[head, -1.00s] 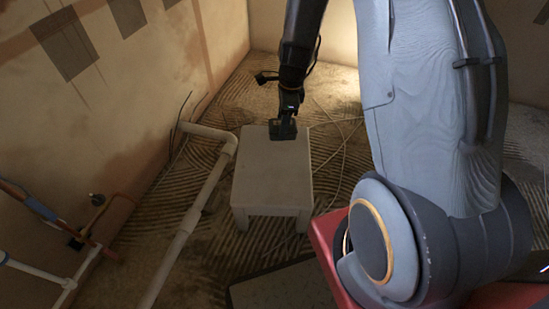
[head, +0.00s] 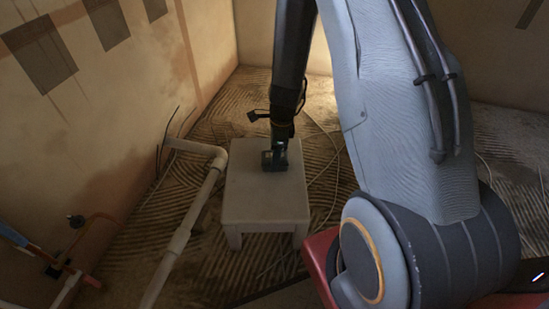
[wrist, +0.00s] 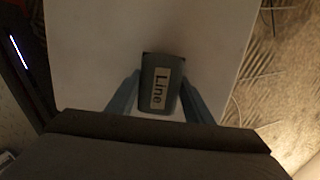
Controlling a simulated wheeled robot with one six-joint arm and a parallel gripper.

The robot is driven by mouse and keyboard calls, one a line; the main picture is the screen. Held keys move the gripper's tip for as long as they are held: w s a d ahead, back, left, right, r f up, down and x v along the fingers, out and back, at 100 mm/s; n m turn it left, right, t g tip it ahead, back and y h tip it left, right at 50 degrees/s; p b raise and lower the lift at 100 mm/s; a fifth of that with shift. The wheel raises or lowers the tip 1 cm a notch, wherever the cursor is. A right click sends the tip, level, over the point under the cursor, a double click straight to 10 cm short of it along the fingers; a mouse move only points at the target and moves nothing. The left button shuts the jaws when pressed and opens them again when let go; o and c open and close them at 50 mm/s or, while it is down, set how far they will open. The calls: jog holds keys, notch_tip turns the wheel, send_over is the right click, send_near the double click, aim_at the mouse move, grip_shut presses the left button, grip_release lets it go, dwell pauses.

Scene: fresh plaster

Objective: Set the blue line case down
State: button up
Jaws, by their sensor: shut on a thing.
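The rest of the stool top is bare. A white pipe (head: 188,220) runs along the floor to the left of the stool. Thin loose cables (head: 325,172) lie on the ridged floor to the right. A plaster wall (head: 120,110) stands at the left.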

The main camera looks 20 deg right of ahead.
jog(key=o, duration=1.1)
jog(key=shift+o, duration=0.2)
